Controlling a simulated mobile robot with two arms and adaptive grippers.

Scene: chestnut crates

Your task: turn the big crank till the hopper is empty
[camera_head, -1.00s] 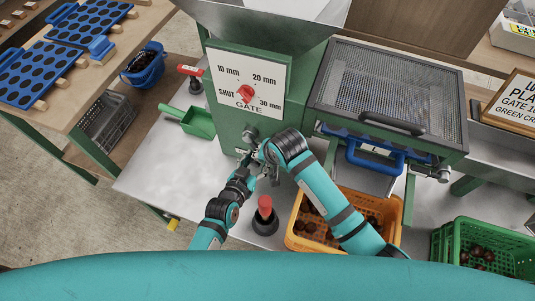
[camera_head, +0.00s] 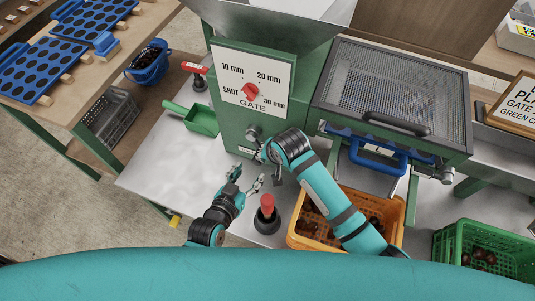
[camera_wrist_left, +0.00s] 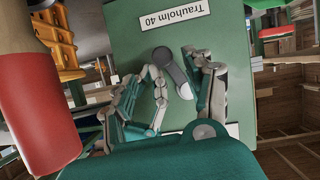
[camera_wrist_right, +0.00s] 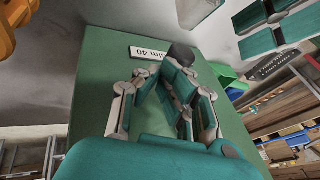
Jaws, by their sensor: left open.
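The green machine (camera_head: 233,120) carries the steel hopper (camera_head: 300,8) on top; the hopper's contents are out of sight. A grey round hub (camera_head: 252,132) sticks out of its front, probably the crank's; the rest of the crank is mostly hidden by my right wrist. The hub shows as a grey stub in the left wrist view (camera_wrist_left: 172,70). My left gripper (camera_head: 247,178) is open and empty, in front of the machine and below the hub. My right gripper (camera_wrist_right: 160,82) is close to the dark hub end; its grip is unclear.
A red handle with a black base (camera_head: 267,205) stands close right of my left gripper. A gate dial with a red knob (camera_head: 250,92) is above. An orange crate (camera_head: 298,243) and a green crate (camera_head: 447,246) hold chestnuts. A green scoop (camera_head: 203,121) lies left; the bench before it is clear.

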